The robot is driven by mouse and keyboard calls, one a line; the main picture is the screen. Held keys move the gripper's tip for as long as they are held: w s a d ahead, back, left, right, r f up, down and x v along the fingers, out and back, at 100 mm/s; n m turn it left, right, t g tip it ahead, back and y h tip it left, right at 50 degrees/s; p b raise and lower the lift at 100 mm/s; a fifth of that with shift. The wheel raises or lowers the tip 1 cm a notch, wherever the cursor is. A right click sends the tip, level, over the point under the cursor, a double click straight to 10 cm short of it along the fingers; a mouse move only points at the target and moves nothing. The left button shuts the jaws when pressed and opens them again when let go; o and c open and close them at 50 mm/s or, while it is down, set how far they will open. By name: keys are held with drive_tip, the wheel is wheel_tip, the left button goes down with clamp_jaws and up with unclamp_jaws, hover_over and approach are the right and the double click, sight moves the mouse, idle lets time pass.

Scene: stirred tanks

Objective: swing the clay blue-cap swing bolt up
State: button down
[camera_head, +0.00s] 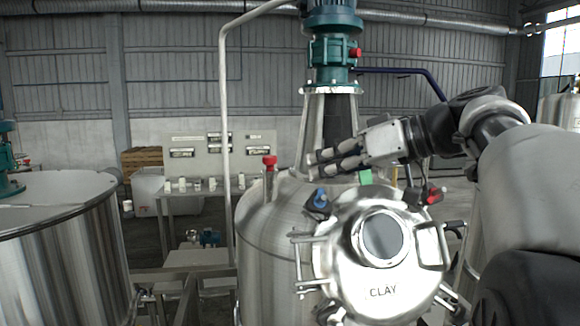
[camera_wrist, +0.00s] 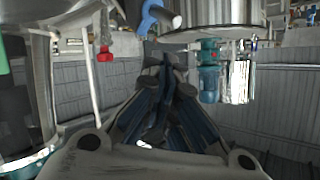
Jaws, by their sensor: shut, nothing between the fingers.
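The clay tank's round steel lid (camera_head: 340,262), lettered CLAY, faces the head camera. The blue-cap swing bolt (camera_head: 320,198) is at the lid's upper left edge. A blue cap on a pale metal stem also shows at the top of the wrist view (camera_wrist: 148,20). My gripper (camera_head: 312,165) reaches in from the right, its fingertips above and slightly left of the blue cap, apart from it in the picture. In the wrist view the fingers (camera_wrist: 165,72) come together with nothing between them. How the bolt's lower end sits is too small to tell.
A red-capped fitting (camera_head: 434,195) is at the lid's upper right. A red-topped valve (camera_head: 269,162) stands on the tank (camera_head: 262,235), left of my gripper. The teal mixer drive (camera_head: 333,50) and its stand rise behind. Metal handles (camera_head: 301,235) project from the lid's sides.

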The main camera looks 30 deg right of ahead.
drive_tip(key=d+v, duration=0.1)
drive_tip(key=v, duration=0.8)
drive_tip(key=shift+d+p, duration=0.35)
drive_tip(key=shift+p, duration=0.1)
